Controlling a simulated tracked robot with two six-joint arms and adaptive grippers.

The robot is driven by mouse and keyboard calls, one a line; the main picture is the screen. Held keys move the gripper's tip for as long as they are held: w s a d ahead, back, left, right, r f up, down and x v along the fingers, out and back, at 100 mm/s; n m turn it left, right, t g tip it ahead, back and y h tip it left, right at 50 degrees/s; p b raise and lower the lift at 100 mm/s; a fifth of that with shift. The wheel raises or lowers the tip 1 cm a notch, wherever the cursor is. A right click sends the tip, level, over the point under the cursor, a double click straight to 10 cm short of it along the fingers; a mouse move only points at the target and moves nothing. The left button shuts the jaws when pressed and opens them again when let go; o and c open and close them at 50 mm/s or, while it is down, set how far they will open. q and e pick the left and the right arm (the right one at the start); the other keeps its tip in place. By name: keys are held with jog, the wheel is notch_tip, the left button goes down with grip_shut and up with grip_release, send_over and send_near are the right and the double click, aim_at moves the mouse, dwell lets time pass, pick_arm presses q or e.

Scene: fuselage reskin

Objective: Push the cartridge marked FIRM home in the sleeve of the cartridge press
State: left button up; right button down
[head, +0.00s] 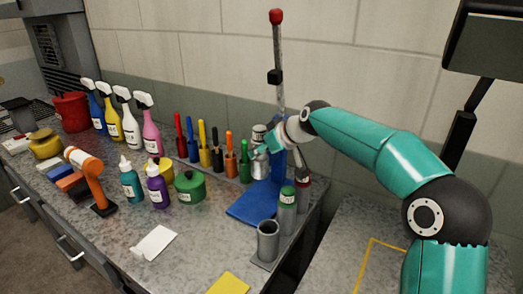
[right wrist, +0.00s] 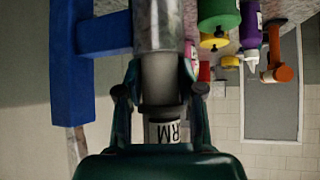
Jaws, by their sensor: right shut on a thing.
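The cartridge press has a blue base plate (head: 250,203), a blue upright and a tall lever with a red knob (head: 276,16). Its metal sleeve (head: 260,168) stands beside the blue upright; it also shows at the top of the right wrist view (right wrist: 158,25). My right gripper (head: 266,148) is shut around a grey cartridge (right wrist: 162,80). The label letters "RM" (right wrist: 162,132) show upside down on it. The cartridge lines up with the sleeve and its lower end appears to be inside; the depth cannot be told. My left gripper is not in view.
A green-topped cartridge (head: 287,211) and a red-marked one (head: 303,192) stand right of the press. An open grey tube (head: 267,241) stands in front. Several coloured handled tools and a green tin (head: 190,188) are to the left.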

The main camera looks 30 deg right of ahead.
jog(key=shift+f, duration=0.25)
jog(key=c, duration=0.7)
grip_release()
jog(key=shift+o, duration=0.2)
jog(key=v, duration=1.1)
jog(key=shift+s+r, duration=0.25)
jog(key=shift+s, duration=0.05)
